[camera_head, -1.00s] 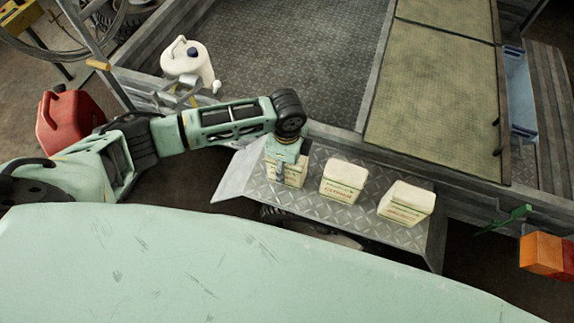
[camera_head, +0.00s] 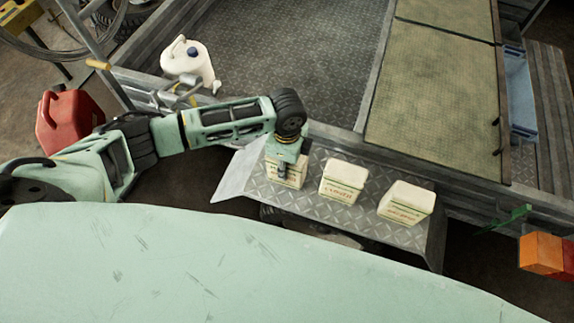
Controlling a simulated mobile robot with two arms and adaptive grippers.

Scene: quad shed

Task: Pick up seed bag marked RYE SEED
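Three cream seed bags stand in a row on a diamond-plate metal shelf (camera_head: 322,215). The left bag (camera_head: 290,180) is partly hidden by my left gripper (camera_head: 284,172), which points down at its top. I cannot tell whether the fingers are open or shut on it. The middle bag (camera_head: 343,181) and the right bag (camera_head: 406,203) stand free to the right. Their printed labels are too small to read surely, and the left bag's label is mostly covered. My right gripper is not in view.
A white jug (camera_head: 188,66) stands on the trailer bed (camera_head: 285,50) behind my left arm. A red fuel can (camera_head: 68,120) is at the left. A green-brown mesh panel (camera_head: 432,95) and a blue bin (camera_head: 519,95) are at the right. An orange lamp (camera_head: 541,253) sits at the right edge.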

